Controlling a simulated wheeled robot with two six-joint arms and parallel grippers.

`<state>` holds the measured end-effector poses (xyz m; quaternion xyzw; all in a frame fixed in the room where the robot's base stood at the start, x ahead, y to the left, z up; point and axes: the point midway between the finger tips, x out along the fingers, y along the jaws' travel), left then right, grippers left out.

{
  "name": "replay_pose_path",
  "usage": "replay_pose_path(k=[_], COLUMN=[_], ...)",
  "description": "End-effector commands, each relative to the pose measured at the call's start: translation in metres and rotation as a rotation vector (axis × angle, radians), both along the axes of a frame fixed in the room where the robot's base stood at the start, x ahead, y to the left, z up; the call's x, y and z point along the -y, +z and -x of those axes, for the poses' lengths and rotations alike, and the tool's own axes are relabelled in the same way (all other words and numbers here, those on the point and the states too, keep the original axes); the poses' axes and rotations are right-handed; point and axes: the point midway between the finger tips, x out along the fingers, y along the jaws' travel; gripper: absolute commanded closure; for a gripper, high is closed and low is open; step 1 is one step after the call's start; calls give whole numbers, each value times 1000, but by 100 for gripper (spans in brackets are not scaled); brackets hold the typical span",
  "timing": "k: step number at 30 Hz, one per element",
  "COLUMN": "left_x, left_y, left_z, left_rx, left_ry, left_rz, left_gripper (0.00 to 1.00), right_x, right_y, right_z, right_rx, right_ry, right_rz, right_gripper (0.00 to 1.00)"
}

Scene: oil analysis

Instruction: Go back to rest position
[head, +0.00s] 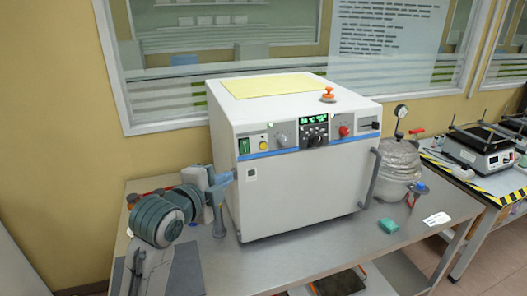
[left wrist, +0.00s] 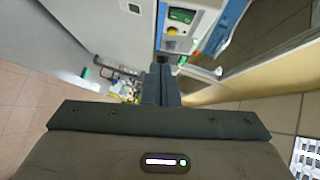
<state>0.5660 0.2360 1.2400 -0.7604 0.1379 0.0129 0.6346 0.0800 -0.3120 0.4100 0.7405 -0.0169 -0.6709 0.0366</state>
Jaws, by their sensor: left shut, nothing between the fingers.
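My left gripper (head: 226,178) is beside the left side of the white oven-like machine (head: 300,190), near the front left edge of its housing. I cannot tell whether it touches the machine. In the left wrist view its two dark fingers (left wrist: 161,82) are pressed together with nothing between them. The machine's control panel also shows in the left wrist view, beyond the fingers. My right gripper is in neither view.
The machine stands on a metal table (head: 290,262). A door handle (head: 370,178) sticks out in front. A second bench (head: 480,180) stands further right.

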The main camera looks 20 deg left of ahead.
Motion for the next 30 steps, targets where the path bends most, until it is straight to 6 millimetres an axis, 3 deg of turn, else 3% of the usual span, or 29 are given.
replay_pose_path(k=[4, 8, 12, 18, 24, 30], left_x=[-1, -4, -10, -20, -27, -32], left_y=[-15, -69, -149, -244, -295, -325], left_z=[4, 22, 65, 147, 218, 276], left_rx=[-41, -187, -416, -695, -851, -937], left_ry=[15, 82, 234, 528, 787, 1005], left_rz=[33, 156, 353, 602, 752, 843], left_gripper=[100, 100, 100, 100, 100, 100], right_x=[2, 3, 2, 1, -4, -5], right_y=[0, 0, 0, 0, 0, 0], right_z=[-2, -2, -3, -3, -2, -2], right_rx=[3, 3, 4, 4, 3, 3], right_ry=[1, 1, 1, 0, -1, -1], right_rz=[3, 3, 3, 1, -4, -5], right_gripper=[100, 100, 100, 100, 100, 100])
